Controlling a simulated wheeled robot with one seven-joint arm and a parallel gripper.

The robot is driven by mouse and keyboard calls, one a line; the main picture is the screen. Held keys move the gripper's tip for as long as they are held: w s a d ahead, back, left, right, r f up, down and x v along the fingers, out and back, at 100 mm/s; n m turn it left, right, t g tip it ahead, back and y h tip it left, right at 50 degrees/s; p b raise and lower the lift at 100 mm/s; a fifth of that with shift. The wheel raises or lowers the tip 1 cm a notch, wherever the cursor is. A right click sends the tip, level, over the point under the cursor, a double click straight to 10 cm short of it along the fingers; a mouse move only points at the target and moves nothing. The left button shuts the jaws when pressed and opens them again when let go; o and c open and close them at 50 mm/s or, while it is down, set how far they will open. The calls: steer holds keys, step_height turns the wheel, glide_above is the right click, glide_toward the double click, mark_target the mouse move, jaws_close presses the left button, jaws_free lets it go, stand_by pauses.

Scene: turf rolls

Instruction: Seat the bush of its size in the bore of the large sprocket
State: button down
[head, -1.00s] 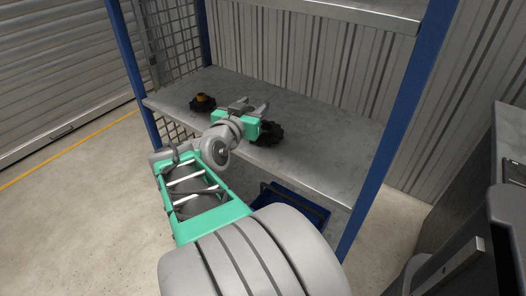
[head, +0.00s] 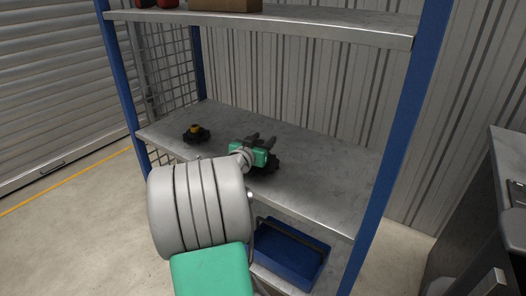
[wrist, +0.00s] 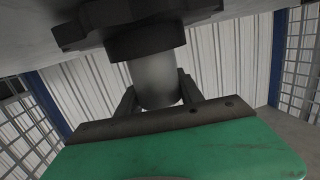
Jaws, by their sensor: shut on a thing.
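My gripper (wrist: 158,94) is shut on a plain grey bush (wrist: 155,78), which also shows its dark fingers in the head view (head: 263,141). The wrist view is upside down, with the shelf at the top. The dark toothed large sprocket (wrist: 85,30) lies there with its raised round hub (wrist: 145,42) against the bush's lower end. I cannot tell whether the bush's end is inside the bore or only over it. In the head view the large sprocket (head: 272,164) is partly hidden below and behind my gripper.
A second black sprocket (head: 197,136) with a yellow bush (head: 195,129) in its middle lies to the left on the grey shelf (head: 320,172). A blue crate (head: 288,254) is below. The upper shelf (head: 330,29) carries a cardboard box (head: 225,5). The shelf's right side is clear.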

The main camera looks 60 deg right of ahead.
steer(key=f, duration=0.3)
steer(key=shift+a+f, duration=0.25)
steer(key=shift+f, duration=0.15)
steer(key=c, duration=1.2)
jaws_free()
steer(key=shift+s+f+y, duration=0.1)
steer(key=shift+y, duration=0.2)
steer(key=o, duration=0.4)
steer(key=shift+d+r, duration=0.1)
steer(key=shift+r, duration=0.1)
steer(key=shift+o, duration=0.2)
steer(key=shift+r, duration=0.15)
